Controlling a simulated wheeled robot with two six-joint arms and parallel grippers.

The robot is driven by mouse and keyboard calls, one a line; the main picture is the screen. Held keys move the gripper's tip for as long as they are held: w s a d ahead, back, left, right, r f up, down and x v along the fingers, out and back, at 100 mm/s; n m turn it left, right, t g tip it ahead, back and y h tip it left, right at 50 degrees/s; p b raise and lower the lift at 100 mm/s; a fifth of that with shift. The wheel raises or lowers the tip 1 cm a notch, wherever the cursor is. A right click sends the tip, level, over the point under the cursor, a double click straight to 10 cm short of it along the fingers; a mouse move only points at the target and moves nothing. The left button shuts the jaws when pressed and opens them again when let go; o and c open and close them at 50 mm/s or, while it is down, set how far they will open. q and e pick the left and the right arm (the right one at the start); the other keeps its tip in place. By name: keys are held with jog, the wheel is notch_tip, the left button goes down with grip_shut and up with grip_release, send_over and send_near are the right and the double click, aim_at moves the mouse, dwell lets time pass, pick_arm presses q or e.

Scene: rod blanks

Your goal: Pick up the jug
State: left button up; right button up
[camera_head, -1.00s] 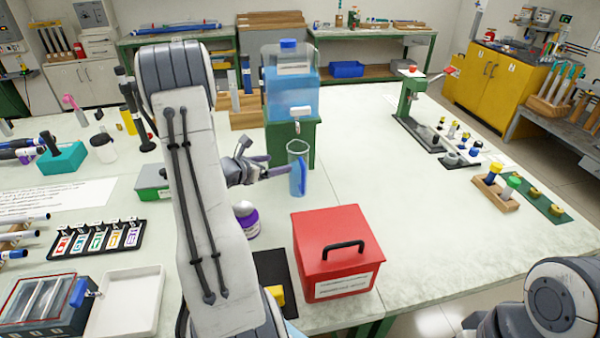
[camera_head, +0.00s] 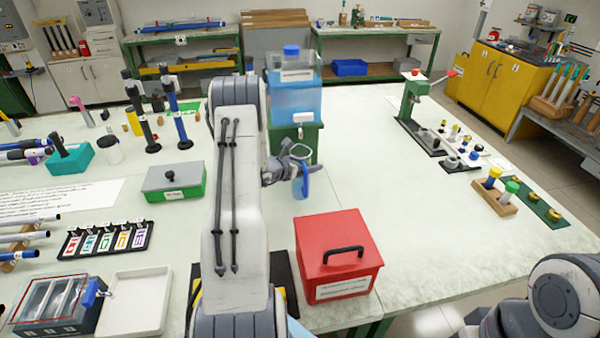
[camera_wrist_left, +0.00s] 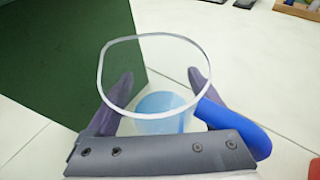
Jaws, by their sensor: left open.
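The jug (camera_head: 301,186) is clear with a blue handle and stands on the table in front of the green stand. In the left wrist view I look into the jug (camera_wrist_left: 160,104) through its round rim; a blue area shows at its bottom and its blue handle is at the right. My left gripper (camera_wrist_left: 160,76) is open, with one dark finger on each side of the jug. Whether the fingers touch it, I cannot tell. In the head view the left gripper (camera_head: 296,160) partly hides the jug. My right gripper is out of view.
A tank of blue liquid (camera_head: 294,90) with a tap stands on a green stand (camera_head: 310,139) behind the jug. A red box (camera_head: 325,240) with a black handle stands in front. A grey-lidded green box (camera_head: 174,180) is left of my arm. The table to the right is largely clear.

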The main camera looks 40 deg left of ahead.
pick_arm(q)
grip_shut()
jog(key=shift+r, duration=0.1)
